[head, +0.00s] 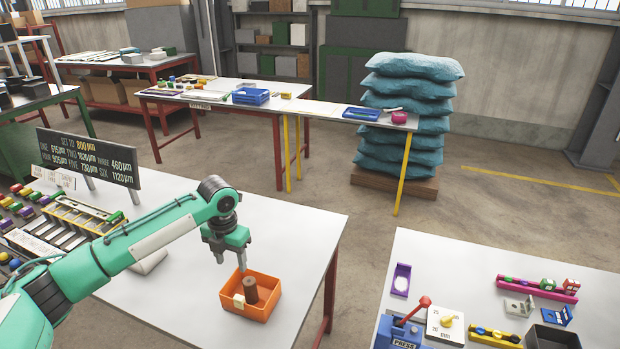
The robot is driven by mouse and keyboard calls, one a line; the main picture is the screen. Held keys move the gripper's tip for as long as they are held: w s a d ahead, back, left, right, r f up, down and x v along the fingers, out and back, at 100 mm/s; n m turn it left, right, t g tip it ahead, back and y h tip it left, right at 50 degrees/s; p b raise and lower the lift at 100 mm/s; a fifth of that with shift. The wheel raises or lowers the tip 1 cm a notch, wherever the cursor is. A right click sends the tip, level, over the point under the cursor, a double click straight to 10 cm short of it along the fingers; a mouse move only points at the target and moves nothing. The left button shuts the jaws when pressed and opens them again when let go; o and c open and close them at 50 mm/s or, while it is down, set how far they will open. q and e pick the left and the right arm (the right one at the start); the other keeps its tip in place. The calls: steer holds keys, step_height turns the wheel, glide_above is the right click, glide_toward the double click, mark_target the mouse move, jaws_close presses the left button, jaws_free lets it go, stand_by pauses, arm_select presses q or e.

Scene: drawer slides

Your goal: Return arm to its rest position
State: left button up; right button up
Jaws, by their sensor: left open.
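My left arm comes in from the left, over the white table. Its green gripper (231,246) points down just above an orange bin (272,305) near the table's right corner. The gripper is open, and I see nothing held in it. In the bin stand a brown cylinder (250,290) and a small pale block (239,301) at its left wall. The fingers look close above the bin's back left side; I cannot tell the exact gap. My right gripper is not in view.
A black sign (88,158) and a rack of coloured drawer slides (75,222) stand left, near my arm. A second white table (450,262) at right holds a blue press (398,332) and small trays. A floor gap separates the tables. Blue sacks (408,100) are stacked behind.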

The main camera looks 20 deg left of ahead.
arm_select(q)
steer(key=s+d+f+n+t+h, duration=0.1)
steer(key=s+d+f+n, duration=0.55)
steer(key=d, duration=0.25)
steer(key=s+d+f+n+t+h, duration=0.1)
steer(key=s+d+f+n, duration=0.55)
steer(key=s+d, duration=0.2)
steer(key=s+a+r+n+t+y, duration=0.1)
steer(key=s+a+n, duration=0.1)
steer(key=s+n, duration=0.75)
steer(key=s+a+n+t+y, duration=0.1)
steer(key=s+a+n, duration=0.1)
steer(key=s+n, duration=0.75)
step_height(320, 180, down, 29)
steer(key=w+n+g, duration=0.2)
steer(key=w+n, duration=0.1)
steer(key=s+a+f, duration=0.1)
steer(key=s+f, duration=0.9)
steer(key=s+a+f+g, duration=0.1)
steer(key=s+a+f, duration=0.1)
steer(key=s+f, duration=0.8)
steer(key=shift+a+f, duration=0.3)
steer(key=shift+f, duration=0.5)
